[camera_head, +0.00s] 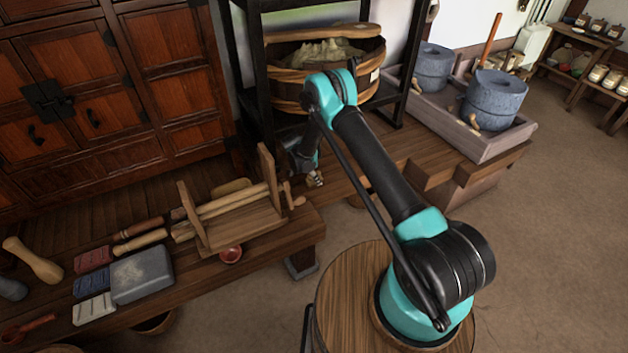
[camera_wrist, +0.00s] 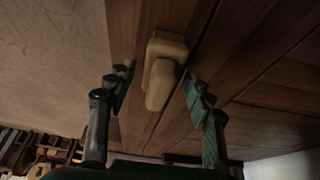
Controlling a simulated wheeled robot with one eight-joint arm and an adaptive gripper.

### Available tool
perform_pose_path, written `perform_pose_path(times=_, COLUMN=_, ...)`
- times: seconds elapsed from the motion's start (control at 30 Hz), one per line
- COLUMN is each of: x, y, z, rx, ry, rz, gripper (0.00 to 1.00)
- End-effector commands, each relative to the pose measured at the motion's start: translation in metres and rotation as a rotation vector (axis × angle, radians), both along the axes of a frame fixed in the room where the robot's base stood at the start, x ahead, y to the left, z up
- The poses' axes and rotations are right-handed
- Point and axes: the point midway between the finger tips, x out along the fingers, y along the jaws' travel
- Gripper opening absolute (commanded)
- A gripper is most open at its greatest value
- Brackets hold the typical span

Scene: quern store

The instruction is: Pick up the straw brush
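A pale straw-coloured object, which looks like the straw brush (camera_wrist: 160,75), lies on dark wooden boards in the wrist view. It has a broader block at one end and a rounded, narrower end pointing toward my gripper. My gripper (camera_wrist: 157,82) is open, with one finger on each side of the object and visible gaps between. Nothing is held. In the head view my gripper (camera_head: 308,170) is low over the wooden bench, just right of the wooden frame. A small pale, dark-striped patch shows at its tip; I cannot tell whether it is the brush.
A wooden frame with rollers (camera_head: 230,212) stands close left of my gripper. A black rack (camera_head: 238,50) holding a wooden tub (camera_head: 374,83) rises behind it. A trough (camera_head: 487,148) with stone querns is at right.

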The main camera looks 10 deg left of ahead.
Motion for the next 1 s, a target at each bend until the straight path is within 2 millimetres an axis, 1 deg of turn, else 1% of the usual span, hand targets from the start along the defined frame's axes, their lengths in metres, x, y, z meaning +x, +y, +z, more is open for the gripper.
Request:
perform_pose_path(times=0.03, x=0.000, y=0.000, z=0.000, rx=0.000, ry=0.000, rz=0.000, gripper=0.42)
perform_pose_path(times=0.3, x=0.000, y=0.000, z=0.000, rx=0.000, ry=0.000, rz=0.000, gripper=0.09)
perform_pose_path(times=0.37, x=0.000, y=0.000, z=0.000, rx=0.000, ry=0.000, rz=0.000, gripper=0.01)
perform_pose_path(times=0.4, x=0.000, y=0.000, z=0.000, rx=0.000, ry=0.000, rz=0.000, gripper=0.00)
perform_pose_path(times=0.6, x=0.000, y=0.000, z=0.001, rx=0.000, ry=0.000, rz=0.000, gripper=0.00)
perform_pose_path(times=0.77, x=0.000, y=0.000, z=0.008, rx=0.000, ry=0.000, rz=0.000, gripper=0.00)
perform_pose_path(times=0.87, x=0.000, y=0.000, z=0.019, rx=0.000, ry=0.000, rz=0.000, gripper=0.00)
perform_pose_path(times=0.97, x=0.000, y=0.000, z=0.037, rx=0.000, ry=0.000, rz=0.000, gripper=0.00)
perform_pose_path(times=1.0, x=0.000, y=0.000, z=0.046, rx=0.000, ry=0.000, rz=0.000, gripper=0.00)
